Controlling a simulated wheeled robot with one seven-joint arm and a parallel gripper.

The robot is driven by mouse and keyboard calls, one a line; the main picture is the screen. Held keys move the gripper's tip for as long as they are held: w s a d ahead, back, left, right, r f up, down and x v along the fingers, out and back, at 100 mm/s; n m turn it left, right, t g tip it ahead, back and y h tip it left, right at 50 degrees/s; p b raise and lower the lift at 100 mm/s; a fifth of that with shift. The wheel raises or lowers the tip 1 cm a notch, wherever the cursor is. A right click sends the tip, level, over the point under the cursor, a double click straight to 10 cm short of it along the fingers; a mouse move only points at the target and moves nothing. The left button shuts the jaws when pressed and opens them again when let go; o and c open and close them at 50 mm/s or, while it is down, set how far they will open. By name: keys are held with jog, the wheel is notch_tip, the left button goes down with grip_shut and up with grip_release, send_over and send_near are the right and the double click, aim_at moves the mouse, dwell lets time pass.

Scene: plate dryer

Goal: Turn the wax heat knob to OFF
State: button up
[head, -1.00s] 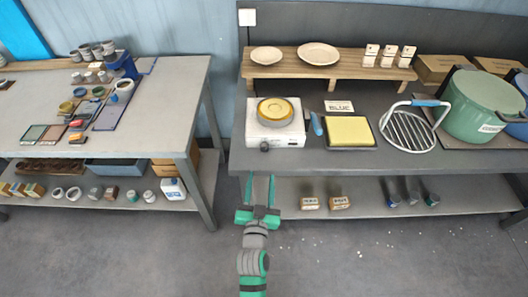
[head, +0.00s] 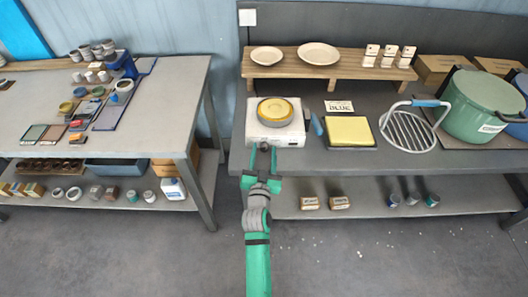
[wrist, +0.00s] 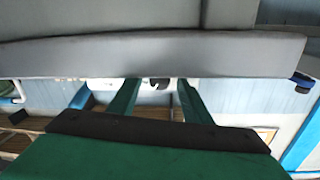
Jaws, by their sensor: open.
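The wax heater is a white box (head: 293,137) with a round yellow-topped pot (head: 275,110) on it, near the front edge of the right workbench. Its dark heat knob (wrist: 159,84) shows in the wrist view between my two fingers, partly cut off by a grey slab-like surface. My gripper (head: 263,153) is open, its fingers pointing at the heater's front, around the knob's position in the head view. I cannot tell whether the fingers touch the knob. Its pointer and OFF mark are not readable.
A blue-handled tool (head: 317,126) and a yellow pad on a dark tray (head: 365,147) lie right of the heater. A wire rack (head: 408,133) and green pot (head: 482,108) stand farther right. The bench's front edge (head: 400,162) is close to my gripper.

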jog(key=shift+w, duration=0.2)
jog(key=c, duration=1.1)
jog(key=shift+o, duration=0.2)
jog(key=shift+n, duration=2.9)
jog(key=o, duration=1.1)
jog(key=shift+c, duration=0.2)
jog(key=shift+s, duration=0.2)
